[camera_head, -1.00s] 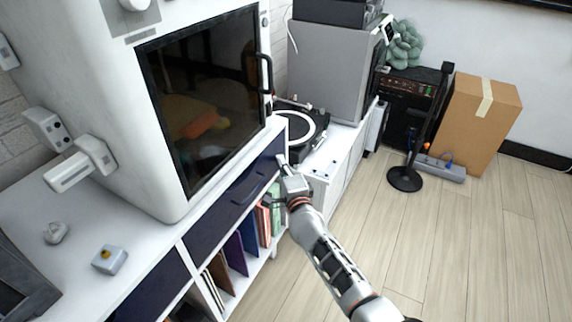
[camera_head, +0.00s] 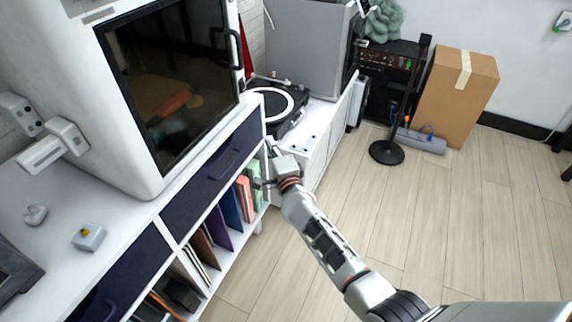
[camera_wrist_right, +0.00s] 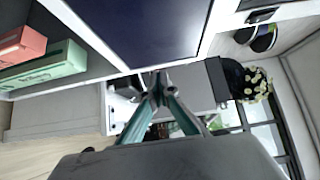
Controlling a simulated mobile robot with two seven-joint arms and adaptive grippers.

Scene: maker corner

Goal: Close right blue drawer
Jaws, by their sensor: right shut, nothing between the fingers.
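The right blue drawer (camera_head: 212,178) is a dark blue front with a bar handle (camera_head: 225,165), under the white top of the cabinet. It looks flush or nearly flush with the cabinet; a small gap cannot be told. My right gripper (camera_head: 270,150) is by the drawer's far right end, in front of the cabinet, and is shut and empty. In the right wrist view its fingertips (camera_wrist_right: 157,78) meet just below the white edge beside the blue drawer front (camera_wrist_right: 160,25). Contact with the drawer cannot be told. My left gripper is out of view.
A second blue drawer (camera_head: 122,280) is at the lower left. Books (camera_head: 232,210) stand on the shelf below. A white appliance (camera_head: 75,130) and a small grey box (camera_head: 89,237) are on the cabinet top. A turntable (camera_head: 275,102) stands beyond. The wood floor (camera_head: 450,220) is open on the right.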

